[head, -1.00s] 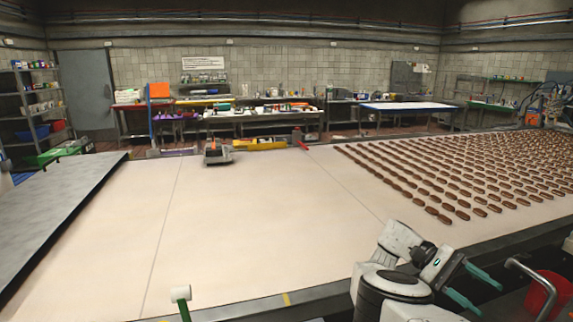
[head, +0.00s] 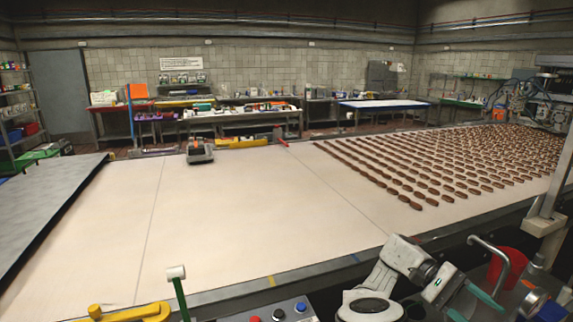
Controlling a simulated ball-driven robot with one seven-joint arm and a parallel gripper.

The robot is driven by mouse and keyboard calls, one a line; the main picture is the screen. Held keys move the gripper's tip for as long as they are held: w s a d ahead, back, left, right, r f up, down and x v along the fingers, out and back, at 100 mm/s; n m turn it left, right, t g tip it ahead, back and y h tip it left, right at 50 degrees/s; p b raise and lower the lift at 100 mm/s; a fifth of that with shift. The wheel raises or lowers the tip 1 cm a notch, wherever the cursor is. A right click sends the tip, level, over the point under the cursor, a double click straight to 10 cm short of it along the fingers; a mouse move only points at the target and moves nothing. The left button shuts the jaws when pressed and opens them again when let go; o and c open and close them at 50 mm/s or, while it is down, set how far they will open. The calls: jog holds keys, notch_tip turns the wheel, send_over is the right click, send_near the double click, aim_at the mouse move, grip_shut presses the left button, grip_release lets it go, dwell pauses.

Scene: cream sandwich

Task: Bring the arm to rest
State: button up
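My arm (head: 405,257) is bent at the lower right of the head view, in front of the near edge of the conveyor. My gripper (head: 482,311) is at its end, low in the picture, with two teal fingers spread apart. Nothing shows between the fingers; the lower fingertip is cut off by the bottom edge. The gripper is apart from the rows of brown biscuits (head: 440,165) on the wide cream belt (head: 240,220).
A red bucket (head: 507,268) and a bent metal handle (head: 497,258) stand close to the gripper. A panel with coloured buttons (head: 278,313), a white-headed mallet (head: 176,272) and a yellow tool (head: 150,312) lie along the near edge. The belt's middle is clear.

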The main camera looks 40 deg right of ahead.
jog(key=s+d+f+m+t+h, duration=0.3)
jog(key=s+f+t+h, duration=0.25)
jog(key=s, duration=0.45)
jog(key=w+a+f+n+t+h, duration=0.45)
jog(key=w+a+n+t, duration=0.45)
jog(key=w+t, duration=0.4)
jog(key=w+a+f+n+t+y, duration=0.2)
jog(key=a+n+y, duration=0.15)
jog(key=a, duration=0.85)
jog(key=w+a+f+n+t+y, duration=0.2)
jog(key=a+y, duration=0.3)
jog(key=a, duration=0.7)
jog(key=s+f+g+b, duration=0.2)
jog(key=s+f+b, duration=0.3)
jog(key=f, duration=0.3)
jog(key=s+d+f+g+b, duration=0.1)
jog(key=s+f+g+b, duration=0.1)
jog(key=s+f+b, duration=0.3)
notch_tip(320, 180, down, 3)
jog(key=shift+s+f+m+g, duration=0.2)
jog(key=shift+s+m+g, duration=0.15)
jog(key=shift+s, duration=0.05)
jog(key=shift+h, duration=0.25)
